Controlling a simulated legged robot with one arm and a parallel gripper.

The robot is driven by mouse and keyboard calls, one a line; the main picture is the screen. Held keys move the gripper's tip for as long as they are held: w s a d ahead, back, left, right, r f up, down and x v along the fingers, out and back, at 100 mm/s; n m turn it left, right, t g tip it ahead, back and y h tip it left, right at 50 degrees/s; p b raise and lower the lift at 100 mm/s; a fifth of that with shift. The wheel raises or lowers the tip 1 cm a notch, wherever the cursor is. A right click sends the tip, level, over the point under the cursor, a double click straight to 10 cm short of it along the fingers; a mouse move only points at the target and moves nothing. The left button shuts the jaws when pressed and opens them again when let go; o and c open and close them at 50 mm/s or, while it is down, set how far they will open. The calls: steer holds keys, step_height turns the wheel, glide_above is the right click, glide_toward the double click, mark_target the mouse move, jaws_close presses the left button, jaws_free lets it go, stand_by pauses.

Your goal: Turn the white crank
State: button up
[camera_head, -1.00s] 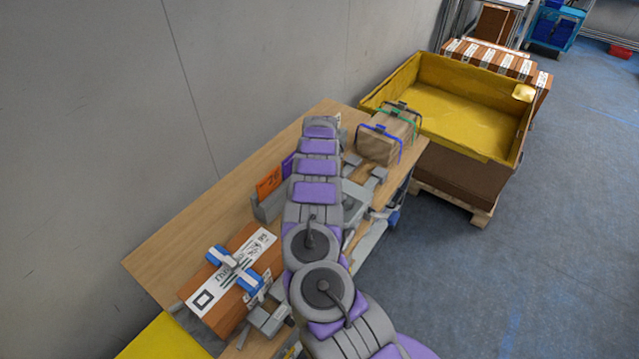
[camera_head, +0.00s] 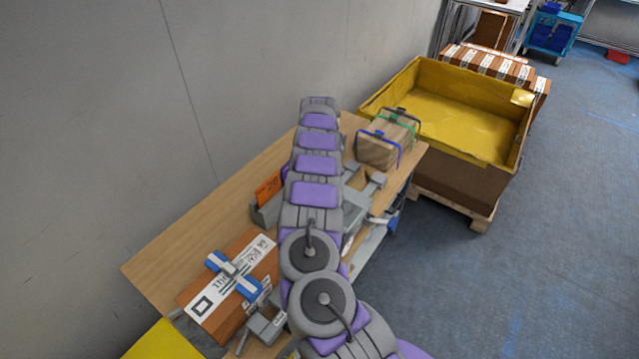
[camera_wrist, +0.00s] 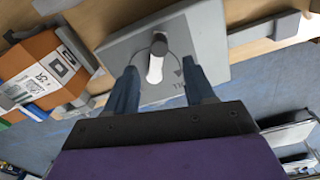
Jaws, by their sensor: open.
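The white crank (camera_wrist: 155,69) shows in the wrist view, on a dark round pivot at the face of a grey plate (camera_wrist: 205,45). My gripper (camera_wrist: 160,66) has its two dark blue fingers spread apart. In the picture the crank lies between the fingertips, with a gap on each side and no visible contact. I cannot tell how far the tips are from the plate. In the head view my arm covers the middle of the table, and the crank and my gripper are hidden.
A brown labelled box (camera_head: 215,312) with blue-and-white pieces on it sits at the table's (camera_head: 170,248) near end. It also shows in the wrist view (camera_wrist: 28,78). A strapped carton (camera_head: 378,152) stands at the far end, beside a yellow-lined bin (camera_head: 455,112). The wall borders the table's left.

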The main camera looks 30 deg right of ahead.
step_height(320, 180, up, 8)
steer(key=shift+r, duration=0.25)
steer(key=shift+w+a, duration=0.1)
stand_by(0.4)
steer(key=s+a+r+n+y+b, duration=0.1)
steer(key=a+r+n, duration=0.2)
steer(key=a+n, duration=0.3)
steer(key=s+a+r+n+y+b, duration=0.1)
steer(key=a+r+n, duration=0.25)
steer(key=a, duration=0.45)
steer(key=s+a+r+n+b, duration=0.2)
steer(key=s+a+r+n, duration=0.1)
steer(key=s+a+n, duration=0.5)
steer(key=s+a+r+n+b, duration=0.2)
steer(key=s+a+r+n, duration=0.25)
steer(key=s, duration=0.45)
steer(key=s+f+n+b, duration=0.1)
steer(key=s+f+n, duration=0.2)
steer(key=s, duration=0.7)
steer(key=s+f+n+g+h+b, duration=0.1)
steer(key=s+n, duration=0.3)
steer(key=s, duration=0.6)
steer(key=s+f+n+h+b, duration=0.1)
steer(key=s+f+n, duration=0.3)
steer(key=s, duration=0.6)
steer(key=shift+s+a+f+n+g, duration=0.2)
steer(key=shift+a+f+n+g, duration=0.1)
steer(key=shift+a+f+g, duration=0.1)
